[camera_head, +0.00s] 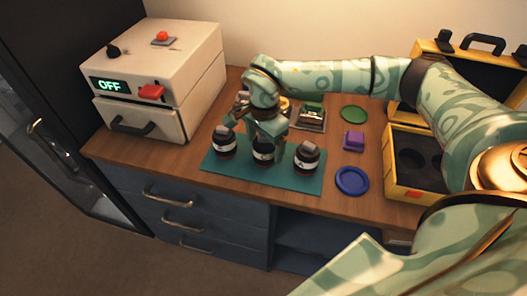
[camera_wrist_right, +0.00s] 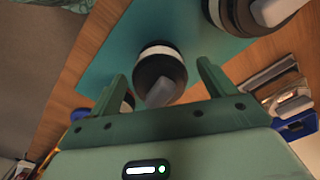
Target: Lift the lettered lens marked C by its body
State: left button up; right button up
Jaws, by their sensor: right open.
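Three dark lenses with pale bands stand in a row on a teal mat (camera_head: 240,177): a left lens (camera_head: 223,145), a middle lens (camera_head: 263,155) and a right lens (camera_head: 307,160). No letter is legible on any, so I cannot tell which is C. My right gripper (camera_head: 265,134) is open above the middle lens, partly covering its top. In the right wrist view the middle lens (camera_wrist_right: 160,72) shows between the spread fingers of my right gripper (camera_wrist_right: 161,76), with no clear contact. Another lens (camera_wrist_right: 250,14) shows at the top right. My left gripper is not in view.
A white box (camera_head: 155,65) reading OFF stands at the back left. A green disc (camera_head: 353,114), a purple block (camera_head: 353,140) and a blue ring (camera_head: 352,181) lie right of the mat. An open yellow case (camera_head: 402,187) stands further right, partly behind my arm.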

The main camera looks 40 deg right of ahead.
jog(key=shift+f, duration=0.75)
jog(key=shift+r, duration=0.1)
jog(key=c, duration=1.1)
